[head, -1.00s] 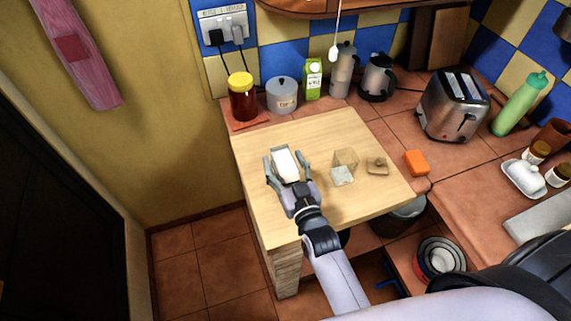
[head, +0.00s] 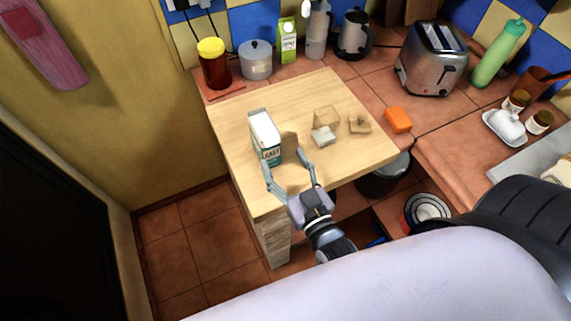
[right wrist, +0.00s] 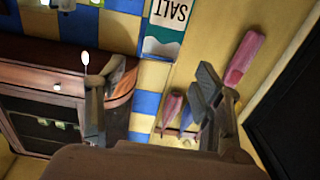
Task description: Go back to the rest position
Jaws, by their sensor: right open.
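A white and green salt carton (head: 265,140) stands upright near the left edge of the wooden tabletop (head: 230,105). In the right wrist view its label (right wrist: 166,25) shows upside down at the top, beyond the fingers. My right gripper (head: 284,168) is open and empty, just in front of the carton on the near side. Its fingers are spread, and the carton is not between them. In the right wrist view the open fingers (right wrist: 152,88) show with a clear gap. My left gripper is not in view.
A red jar (head: 214,68), a grey pot (head: 256,62) and a toaster (head: 432,60) stand behind. Open floor lies at left.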

